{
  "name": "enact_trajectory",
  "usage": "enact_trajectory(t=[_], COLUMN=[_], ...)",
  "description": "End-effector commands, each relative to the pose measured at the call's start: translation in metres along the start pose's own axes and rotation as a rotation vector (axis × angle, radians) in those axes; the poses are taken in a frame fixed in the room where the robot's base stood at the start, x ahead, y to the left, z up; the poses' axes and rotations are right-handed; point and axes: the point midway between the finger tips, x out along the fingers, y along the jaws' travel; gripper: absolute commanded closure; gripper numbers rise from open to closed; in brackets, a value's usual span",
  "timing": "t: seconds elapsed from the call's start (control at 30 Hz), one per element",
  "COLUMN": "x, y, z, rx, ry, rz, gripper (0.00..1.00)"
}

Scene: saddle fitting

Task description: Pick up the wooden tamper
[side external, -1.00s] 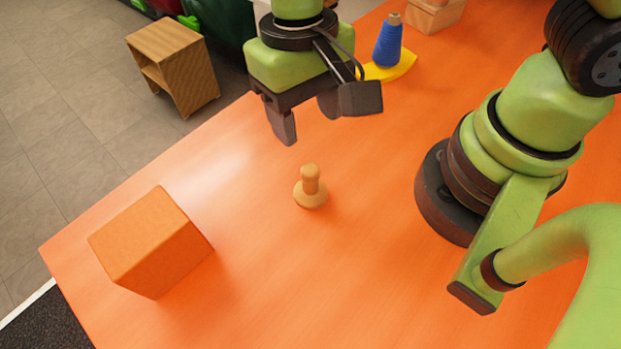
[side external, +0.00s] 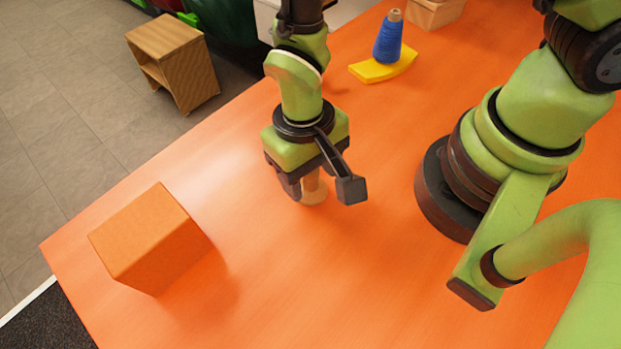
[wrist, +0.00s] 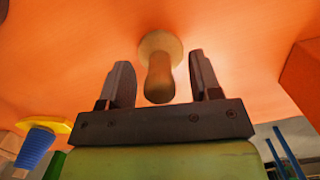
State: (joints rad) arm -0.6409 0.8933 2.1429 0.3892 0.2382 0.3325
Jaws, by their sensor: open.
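The wooden tamper (side external: 316,190) stands upright on the orange table, partly hidden by my gripper in the side view. My gripper (side external: 318,190) is open and low over the tamper. In the wrist view the tamper (wrist: 159,72) shows its round base and its handle, which points toward the camera. It lies between the lines of the two open fingers (wrist: 162,82), with a gap on each side. I cannot tell how far down the handle the fingertips reach.
An orange block (side external: 150,240) stands at the left of the table (side external: 290,290). A blue thread cone (side external: 388,40) stands by a yellow curved piece (side external: 384,67) at the back, near a box (side external: 435,12). The table around the tamper is clear.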

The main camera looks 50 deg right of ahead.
Motion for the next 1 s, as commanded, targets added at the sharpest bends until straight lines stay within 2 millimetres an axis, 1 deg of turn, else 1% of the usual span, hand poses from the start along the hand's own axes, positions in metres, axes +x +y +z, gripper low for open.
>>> enact_trajectory(t=[0.1, 0.13, 0.17, 0.2, 0.27, 0.3, 0.37, 0.63, 0.77, 0.87, 1.0], x=[0.0, 0.0, 0.0, 0.0, 0.0, 0.0, -0.001, -0.001, -0.007, -0.018, -0.042], y=[0.0, 0.0, 0.0, 0.0, 0.0, 0.0, 0.0, 0.0, -0.001, -0.001, -0.001], z=[0.0, 0.0, 0.0, 0.0, 0.0, 0.0, 0.0, 0.0, 0.001, 0.002, 0.004], rx=[0.0, 0.0, 0.0, 0.0, 0.0, 0.0, 0.0, 0.0, 0.001, -0.001, -0.001], ry=[0.0, 0.0, 0.0, 0.0, 0.0, 0.0, 0.0, 0.0, 0.0, 0.001, 0.004], rz=[0.0, 0.0, 0.0, 0.0, 0.0, 0.0, 0.0, -0.001, -0.003, -0.005, -0.007], gripper=[0.42, 0.47, 0.54, 0.63, 0.77, 0.86, 0.99, 1.0, 1.0, 1.0, 1.0])
